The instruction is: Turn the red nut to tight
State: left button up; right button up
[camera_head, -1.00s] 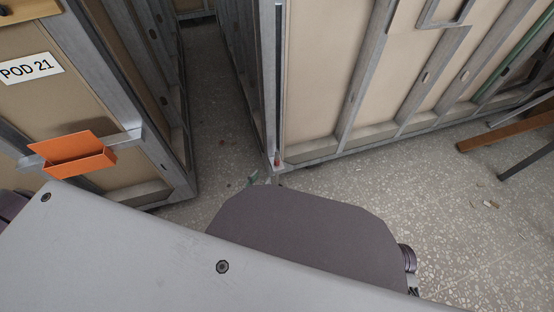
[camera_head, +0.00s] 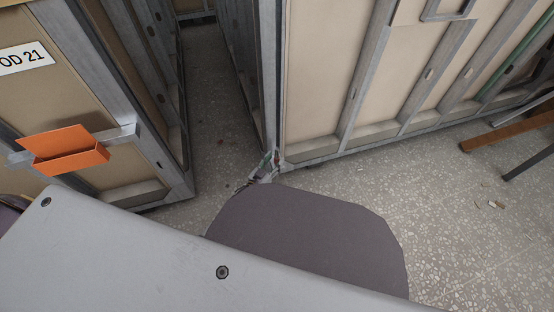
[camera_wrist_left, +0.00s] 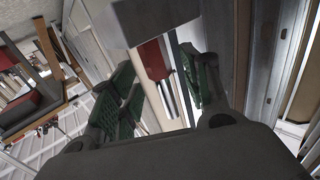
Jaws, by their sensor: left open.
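In the left wrist view the red nut (camera_wrist_left: 153,60) sits on a bare metal rod, below a grey metal block. My left gripper (camera_wrist_left: 158,88) is open, with one green-padded finger on each side of the rod and nut; I cannot tell whether either pad touches. In the head view the left gripper (camera_head: 264,167) is small, at the bottom corner of the right-hand pod frame. It mostly hides the nut there, and my own body covers much of its arm. My right gripper is in neither view.
The right-hand pod (camera_head: 330,90) has a grey metal frame. Pod 21 (camera_head: 90,100) stands at the left with an orange holder (camera_head: 68,150) on its frame. A narrow gap of speckled floor (camera_head: 208,110) lies between them. Wooden and dark legs (camera_head: 505,133) stand at the right.

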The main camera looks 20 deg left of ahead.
pick_arm(q)
jog(key=shift+b+x, duration=0.4)
jog(key=shift+x, duration=0.9)
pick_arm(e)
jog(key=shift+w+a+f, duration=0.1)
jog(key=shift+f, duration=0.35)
pick_arm(q)
grip_shut()
jog(key=shift+m+g+h, duration=0.4)
jog(key=shift+m+h, duration=0.4)
jog(key=shift+h, duration=0.2)
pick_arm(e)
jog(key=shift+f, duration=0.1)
pick_arm(q)
jog(key=shift+a+f+m+g+h+b, duration=0.15)
jog(key=shift+m+g+h+b, duration=0.35)
jog(key=shift+h, duration=0.5)
jog(key=shift+m+g+h+b, duration=1.45)
jog(key=shift+m+g+h, duration=0.4)
jog(key=shift+h, duration=0.35)
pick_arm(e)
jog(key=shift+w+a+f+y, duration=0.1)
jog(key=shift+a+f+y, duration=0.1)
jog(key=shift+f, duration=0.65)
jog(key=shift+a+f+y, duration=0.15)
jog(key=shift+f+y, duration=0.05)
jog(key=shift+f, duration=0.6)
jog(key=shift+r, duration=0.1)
